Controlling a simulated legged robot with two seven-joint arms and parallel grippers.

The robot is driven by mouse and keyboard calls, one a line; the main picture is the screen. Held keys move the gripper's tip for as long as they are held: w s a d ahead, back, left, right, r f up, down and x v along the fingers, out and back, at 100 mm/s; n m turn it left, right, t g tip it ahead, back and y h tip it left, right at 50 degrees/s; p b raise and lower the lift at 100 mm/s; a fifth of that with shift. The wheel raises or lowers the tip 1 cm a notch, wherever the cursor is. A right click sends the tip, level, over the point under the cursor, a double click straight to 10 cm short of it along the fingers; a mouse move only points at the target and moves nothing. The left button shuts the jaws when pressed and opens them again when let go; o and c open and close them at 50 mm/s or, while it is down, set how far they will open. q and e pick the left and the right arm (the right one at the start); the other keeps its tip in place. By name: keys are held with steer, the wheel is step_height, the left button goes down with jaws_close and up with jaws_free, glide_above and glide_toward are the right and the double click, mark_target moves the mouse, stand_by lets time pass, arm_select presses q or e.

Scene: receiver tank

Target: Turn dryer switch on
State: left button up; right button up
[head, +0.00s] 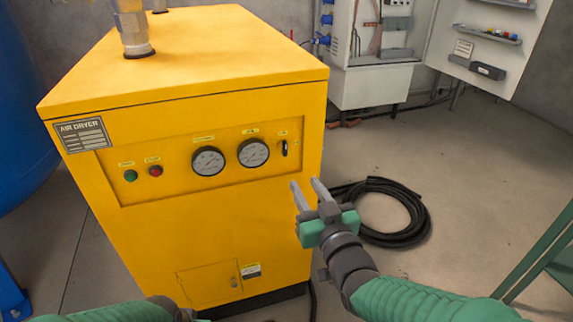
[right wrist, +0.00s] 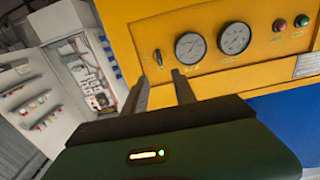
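The yellow air dryer (head: 210,230) stands in front of me with a recessed control panel on its front. The black dryer switch (head: 285,148) is at the panel's right end, beside two round gauges (head: 208,161). It also shows in the right wrist view (right wrist: 158,57), above and between my gripper fingers. My right gripper (head: 306,185) is below and slightly right of the switch, apart from it. Its two fingers are spread with nothing between them. Only part of my left arm shows at the bottom left of the head view; its gripper is not clearly visible.
A green button (head: 130,176) and a red button (head: 156,171) sit at the panel's left. A coiled black hose (head: 405,213) lies on the floor to the right. An open electrical cabinet (head: 375,50) stands behind. A blue tank (head: 20,110) is at left.

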mark_target(286, 151)
steer(key=b+x, duration=0.1)
steer(key=x, duration=0.3)
steer(key=b+x, duration=0.1)
steer(key=x, duration=0.4)
steer(key=b+x, duration=0.1)
steer(key=x, duration=0.4)
steer(key=shift+d+f, duration=0.1)
steer(key=shift+f, duration=0.15)
steer(key=shift+w+r, duration=0.1)
steer(key=shift+w, duration=0.3)
jaws_close()
